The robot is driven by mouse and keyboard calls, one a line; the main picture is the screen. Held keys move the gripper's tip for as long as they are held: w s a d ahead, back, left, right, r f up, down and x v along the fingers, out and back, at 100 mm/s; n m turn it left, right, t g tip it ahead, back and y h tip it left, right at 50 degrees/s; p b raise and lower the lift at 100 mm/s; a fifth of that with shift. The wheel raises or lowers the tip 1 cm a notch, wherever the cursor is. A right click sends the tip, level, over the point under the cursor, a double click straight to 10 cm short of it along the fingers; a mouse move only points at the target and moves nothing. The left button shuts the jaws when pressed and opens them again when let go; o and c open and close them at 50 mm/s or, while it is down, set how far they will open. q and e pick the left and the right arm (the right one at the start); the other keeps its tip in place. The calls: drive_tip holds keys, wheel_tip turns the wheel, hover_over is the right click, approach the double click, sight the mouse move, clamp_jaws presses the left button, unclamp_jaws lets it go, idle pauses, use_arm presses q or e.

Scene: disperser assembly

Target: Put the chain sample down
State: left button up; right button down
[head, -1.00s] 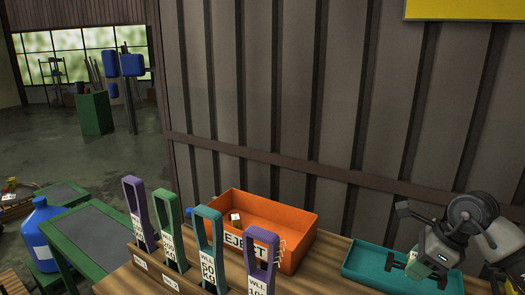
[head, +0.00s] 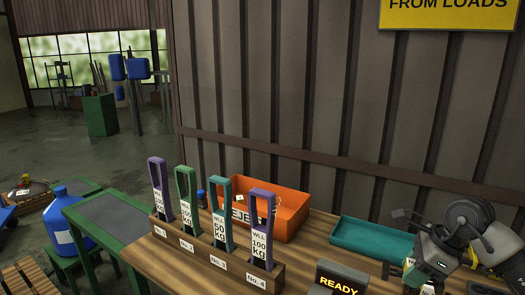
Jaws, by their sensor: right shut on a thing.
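My right gripper (head: 415,273) is low at the right of the head view, in front of the right end of the teal tray (head: 350,235). It is shut on a small pale green and yellowish thing, taken to be the chain sample (head: 408,264). Most of the sample is hidden by the gripper and wrist, and I cannot tell whether it touches the bench. No sample shows in the visible part of the tray. My left gripper is not in view.
A wooden rack (head: 175,240) holds several upright slings with load tags. An orange reject box (head: 293,212) stands behind it. A display reading READY (head: 338,283) is at the front. The wooden bench (head: 305,250) is clear between rack and tray. A corrugated wall (head: 290,100) closes the back.

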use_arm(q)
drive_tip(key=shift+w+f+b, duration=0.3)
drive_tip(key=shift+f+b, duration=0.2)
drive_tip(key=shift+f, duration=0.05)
use_arm(e)
drive_tip(key=s+a+f+n+g+h, duration=0.1)
drive_tip(key=s+a+f+n+g, duration=0.1)
drive_tip(key=n, duration=0.5)
drive_tip(key=s+a+f+n+g+h, duration=0.1)
drive_tip(key=s+a+f+n+g, duration=0.1)
drive_tip(key=s+a+f+n, duration=0.3)
drive_tip(key=s+a+f+n+g+h, duration=0.1)
drive_tip(key=s+a+n, duration=0.4)
drive_tip(key=n, duration=0.5)
drive_tip(key=shift+s+f+g+h, duration=0.2)
drive_tip(key=shift+f+g, duration=0.2)
drive_tip(key=shift+f, duration=0.2)
drive_tip(key=shift+s+f+g+h, duration=0.2)
drive_tip(key=shift+f+g, duration=0.2)
drive_tip(key=shift+f, duration=0.15)
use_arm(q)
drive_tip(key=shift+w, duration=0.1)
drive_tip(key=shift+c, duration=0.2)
use_arm(e)
drive_tip(key=shift+s+a+f+n, duration=0.2)
drive_tip(key=shift+s+n, duration=0.15)
drive_tip(key=shift+n, duration=0.15)
